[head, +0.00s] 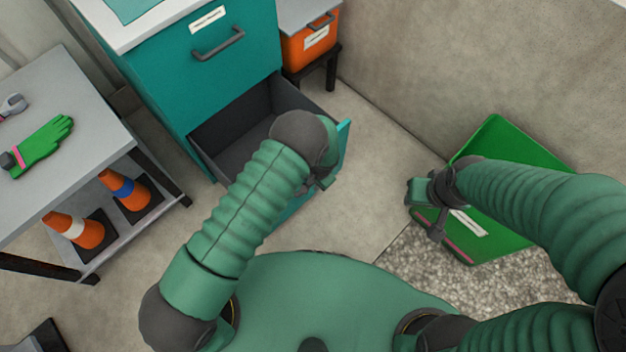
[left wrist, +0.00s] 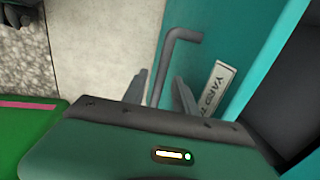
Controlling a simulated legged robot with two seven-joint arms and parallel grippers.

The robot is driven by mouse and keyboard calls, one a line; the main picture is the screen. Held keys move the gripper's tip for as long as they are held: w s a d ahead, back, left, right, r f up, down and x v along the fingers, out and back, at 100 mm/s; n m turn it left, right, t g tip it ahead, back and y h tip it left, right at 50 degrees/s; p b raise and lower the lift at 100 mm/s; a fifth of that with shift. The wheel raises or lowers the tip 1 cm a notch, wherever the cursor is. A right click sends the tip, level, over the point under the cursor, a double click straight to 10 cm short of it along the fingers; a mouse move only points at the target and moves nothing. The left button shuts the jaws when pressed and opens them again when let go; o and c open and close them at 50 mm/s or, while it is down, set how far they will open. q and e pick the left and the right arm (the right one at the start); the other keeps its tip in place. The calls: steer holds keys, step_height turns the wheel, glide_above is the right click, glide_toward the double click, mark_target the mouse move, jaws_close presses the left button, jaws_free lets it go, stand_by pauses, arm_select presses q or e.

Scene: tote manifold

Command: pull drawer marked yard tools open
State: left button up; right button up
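The lower teal drawer stands pulled out of the teal cabinet (head: 185,85), with its dark, empty-looking inside (head: 235,125) showing. In the left wrist view its teal front carries a white label (left wrist: 219,87) reading "YARD T", the rest hidden. The grey bar handle (left wrist: 170,60) stands out from that front. My left gripper (head: 320,182) is at the drawer front. In the left wrist view its fingers (left wrist: 163,95) are apart, one on each side of the handle, with gaps visible beside the bar. My right gripper (head: 438,212) is over the green bin, away from the drawer; its finger gap is unclear.
The upper drawer with its own handle (head: 218,45) is closed. An orange bin (head: 308,45) sits on a dark stand behind. A green bin (head: 510,150) stands at right. A grey cart (head: 85,130) at left holds a green glove (head: 42,147) and traffic cones (head: 82,228). Floor right of the drawer is clear.

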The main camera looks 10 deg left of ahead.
arm_select(q)
steer(key=shift+r, duration=0.1)
step_height(320, 180, up, 16)
steer(key=s+d+p, duration=0.2)
steer(key=p, duration=0.4)
steer(key=shift+d, duration=0.3)
steer(key=shift+r, duration=0.15)
